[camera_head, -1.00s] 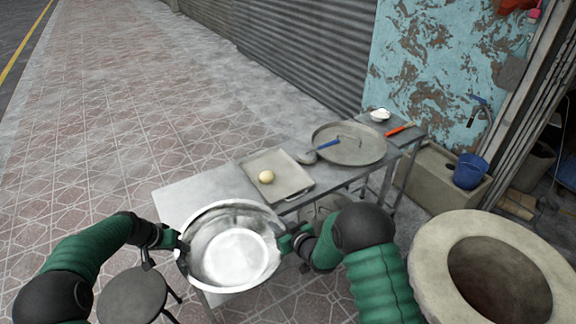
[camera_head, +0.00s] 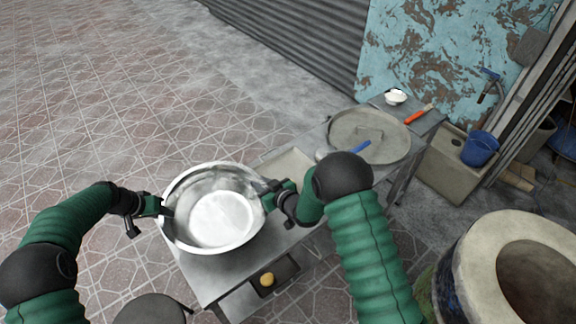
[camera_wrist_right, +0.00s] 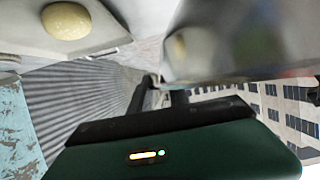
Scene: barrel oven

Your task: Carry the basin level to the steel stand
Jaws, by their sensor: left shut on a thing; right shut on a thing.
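The shiny steel basin (camera_head: 221,217) is empty and looks about level. It is over the near end of the steel stand (camera_head: 208,277); I cannot tell whether its base touches the top. My left gripper (camera_head: 163,207) is shut on the basin's left rim. My right gripper (camera_head: 268,198) is shut on its right rim. In the right wrist view, the blurred basin wall (camera_wrist_right: 240,40) fills the upper right, close to the gripper. The stand's top is partly hidden under the basin.
A square tray (camera_head: 287,162) is partly hidden by the basin and right arm. A dark round stool (camera_head: 150,309) is at the front; a stone oven (camera_head: 480,262) stands right.

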